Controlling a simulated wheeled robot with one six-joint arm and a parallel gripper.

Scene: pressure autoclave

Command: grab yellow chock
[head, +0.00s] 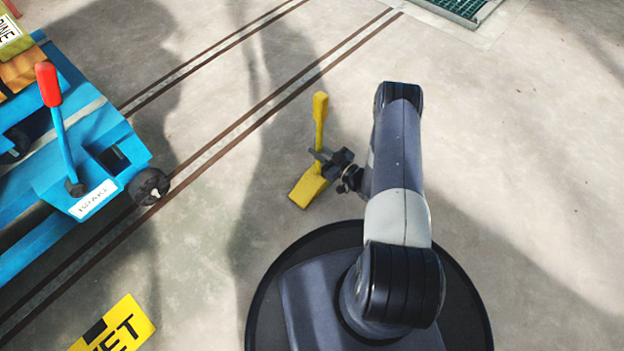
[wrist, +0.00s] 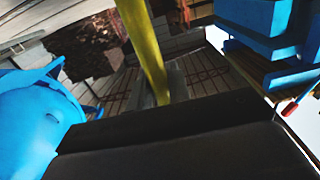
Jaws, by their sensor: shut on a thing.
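The yellow chock (head: 307,188) is a wedge with a long upright handle, in the middle of the head view. My gripper (head: 322,160) is shut on the chock around its handle, just above the wedge. In the wrist view the yellow handle of the chock (wrist: 147,50) runs down to the dark gripper body (wrist: 170,130). The fingertips are mostly hidden there. I cannot tell from the head view whether the wedge touches the floor.
A blue cart (head: 50,200) with a red-tipped brake lever (head: 48,85) stands on dark floor rails (head: 245,125) at the left. A yellow sign (head: 115,328) is at the bottom left. A green grate (head: 462,8) lies at the top right. The floor at right is clear.

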